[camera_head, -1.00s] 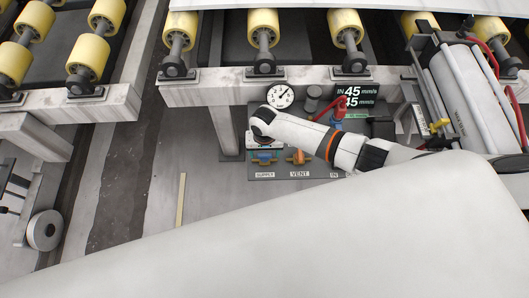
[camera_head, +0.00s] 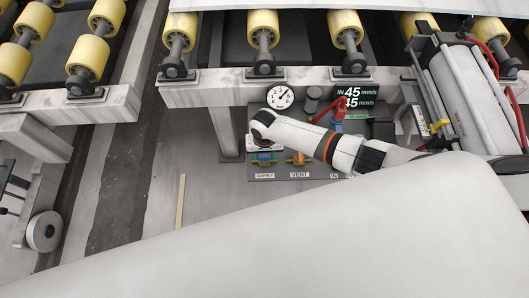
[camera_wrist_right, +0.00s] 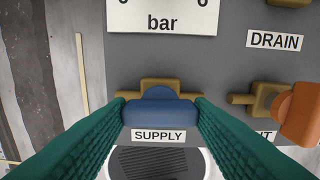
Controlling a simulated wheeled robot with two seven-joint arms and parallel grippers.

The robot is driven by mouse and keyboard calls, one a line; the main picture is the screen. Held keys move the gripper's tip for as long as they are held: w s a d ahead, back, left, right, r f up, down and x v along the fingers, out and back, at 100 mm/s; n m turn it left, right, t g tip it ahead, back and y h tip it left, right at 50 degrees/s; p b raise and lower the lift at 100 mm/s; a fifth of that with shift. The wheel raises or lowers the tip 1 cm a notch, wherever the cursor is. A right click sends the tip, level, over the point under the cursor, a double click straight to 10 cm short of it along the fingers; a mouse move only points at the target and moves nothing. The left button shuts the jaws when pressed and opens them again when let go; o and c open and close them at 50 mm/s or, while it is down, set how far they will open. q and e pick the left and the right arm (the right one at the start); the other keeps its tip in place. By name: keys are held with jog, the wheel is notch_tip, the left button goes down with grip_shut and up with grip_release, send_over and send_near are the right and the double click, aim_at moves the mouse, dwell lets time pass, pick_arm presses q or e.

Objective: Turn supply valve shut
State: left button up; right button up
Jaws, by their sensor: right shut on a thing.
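The supply valve has a blue handle (camera_wrist_right: 160,111) on a brass body (camera_wrist_right: 159,87), above a SUPPLY label (camera_wrist_right: 158,135) in the right wrist view. In the head view the supply valve (camera_head: 264,162) sits at the lower left of the grey panel, just below my right wrist. My right gripper (camera_wrist_right: 160,104) has its green fingers on both sides of the blue handle, shut on it. The handle lies crosswise in the wrist view. My left gripper is not in view.
The orange-handled vent valve (camera_head: 299,158) is close to the right of the supply valve. A DRAIN label (camera_wrist_right: 274,40) is above it in the wrist view. A round gauge (camera_head: 280,96) and a speed display (camera_head: 357,96) are above. The roller conveyor frame (camera_head: 230,94) overhangs the panel.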

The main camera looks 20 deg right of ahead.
jog(key=n+p, duration=0.1)
jog(key=n, duration=0.3)
jog(key=n+p, duration=0.1)
jog(key=n, duration=0.3)
jog(key=shift+n, duration=0.4)
jog(key=n, duration=0.4)
jog(key=shift+n, duration=2.3)
jog(key=o, duration=1)
